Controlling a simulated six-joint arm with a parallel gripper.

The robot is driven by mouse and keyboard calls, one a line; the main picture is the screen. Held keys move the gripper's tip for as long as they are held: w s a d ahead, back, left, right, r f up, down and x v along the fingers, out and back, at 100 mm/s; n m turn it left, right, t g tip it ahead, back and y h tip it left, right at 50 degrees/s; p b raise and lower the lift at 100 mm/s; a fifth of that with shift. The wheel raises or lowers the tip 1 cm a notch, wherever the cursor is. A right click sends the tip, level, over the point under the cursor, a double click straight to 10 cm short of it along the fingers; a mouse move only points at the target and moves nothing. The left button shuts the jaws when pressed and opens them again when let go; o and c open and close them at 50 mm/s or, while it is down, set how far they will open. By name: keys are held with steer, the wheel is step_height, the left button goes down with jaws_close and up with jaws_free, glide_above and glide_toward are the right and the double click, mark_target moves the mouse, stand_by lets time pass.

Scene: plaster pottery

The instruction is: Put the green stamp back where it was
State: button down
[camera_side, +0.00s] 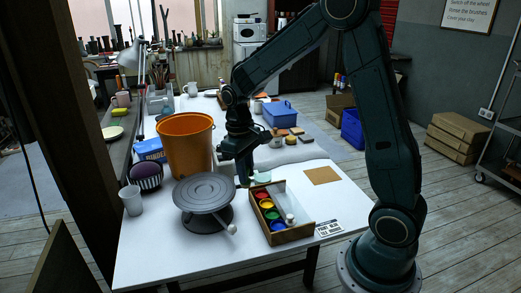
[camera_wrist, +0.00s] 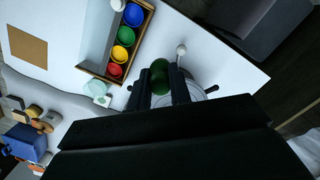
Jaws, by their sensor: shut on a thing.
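My gripper (camera_side: 244,178) is shut on the green stamp. In the wrist view the stamp's dark green rounded part (camera_wrist: 160,72) shows between the two fingertips (camera_wrist: 161,88); its lower end is hidden. The box holds a row of red, yellow, green and blue paints (camera_side: 267,204) and a pale compartment with a small white object (camera_side: 290,219). I cannot tell whether the stamp touches the table.
An orange bucket (camera_side: 185,147) stands behind the turntable. A pale mint object (camera_side: 262,177) lies behind the box, close to my gripper. A white-knobbed handle (camera_side: 232,229) sticks out by the turntable. A brown square (camera_side: 322,175) lies right, with clear white table around it.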

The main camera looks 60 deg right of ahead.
steer(key=a+f, duration=0.1)
steer(key=f, duration=0.4)
steer(key=s+f, duration=0.1)
steer(key=f, duration=0.4)
steer(key=s+a+f, duration=0.1)
steer(key=f, duration=0.4)
steer(key=shift+a+f, duration=0.3)
steer(key=shift+f, duration=0.1)
steer(key=shift+f, duration=1.8)
steer(key=shift+f, duration=0.15)
steer(key=c, duration=1.3)
jaws_free()
